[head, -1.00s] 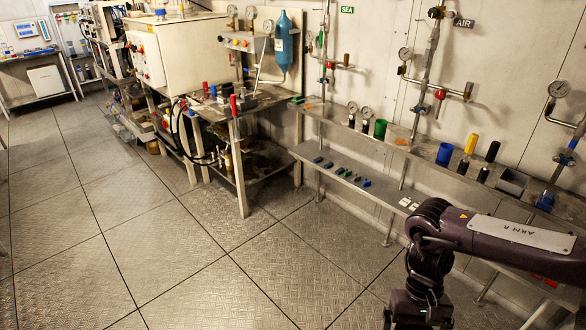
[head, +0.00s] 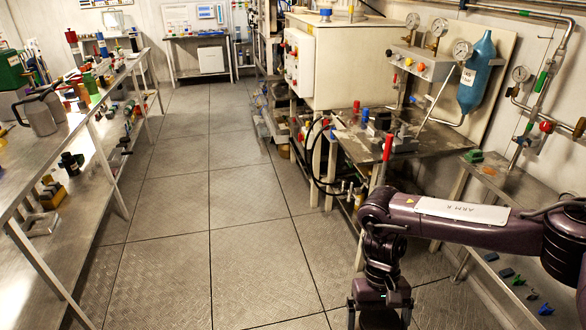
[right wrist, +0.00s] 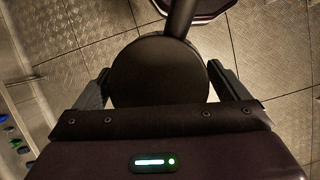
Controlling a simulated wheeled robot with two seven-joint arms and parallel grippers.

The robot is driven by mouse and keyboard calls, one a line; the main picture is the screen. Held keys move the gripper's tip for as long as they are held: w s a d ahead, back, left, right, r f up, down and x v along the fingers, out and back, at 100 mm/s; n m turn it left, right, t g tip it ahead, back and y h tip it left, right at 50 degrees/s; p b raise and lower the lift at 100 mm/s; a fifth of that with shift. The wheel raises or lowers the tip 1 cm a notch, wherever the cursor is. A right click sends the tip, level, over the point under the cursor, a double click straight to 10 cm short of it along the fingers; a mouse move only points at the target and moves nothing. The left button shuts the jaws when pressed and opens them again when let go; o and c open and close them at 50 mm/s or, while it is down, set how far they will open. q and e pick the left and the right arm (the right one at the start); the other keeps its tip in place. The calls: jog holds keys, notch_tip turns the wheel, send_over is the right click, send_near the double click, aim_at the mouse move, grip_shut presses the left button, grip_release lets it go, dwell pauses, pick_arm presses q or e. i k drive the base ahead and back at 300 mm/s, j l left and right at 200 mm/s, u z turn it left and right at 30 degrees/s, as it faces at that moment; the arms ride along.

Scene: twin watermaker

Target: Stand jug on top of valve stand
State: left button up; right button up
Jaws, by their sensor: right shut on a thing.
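My right gripper (right wrist: 161,84) is shut on a dark, round-topped object (right wrist: 155,62) with a dark bar running up from it. I cannot tell whether this is a jug. A grey metal jug (head: 38,115) with a handle stands on the left bench. A metal table (head: 345,150) at the right carries valves with blue and red parts; I cannot tell whether it is the valve stand. My left gripper is out of view.
The left bench (head: 85,122) holds many small parts on two levels. A white cabinet (head: 345,70) and a blue bottle (head: 476,75) stand behind the metal table. A low shelf (head: 505,200) runs along the right wall. The floor aisle (head: 215,180) between is clear.

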aim_at(354, 139)
jog(key=i+j, duration=0.15)
jog(key=i, duration=0.5)
jog(key=i+j, duration=0.15)
jog(key=i, duration=0.55)
jog(key=i+j+z, duration=0.4)
jog(key=i, duration=0.15)
jog(key=i+j+z, duration=0.45)
jog(key=i+j, duration=0.1)
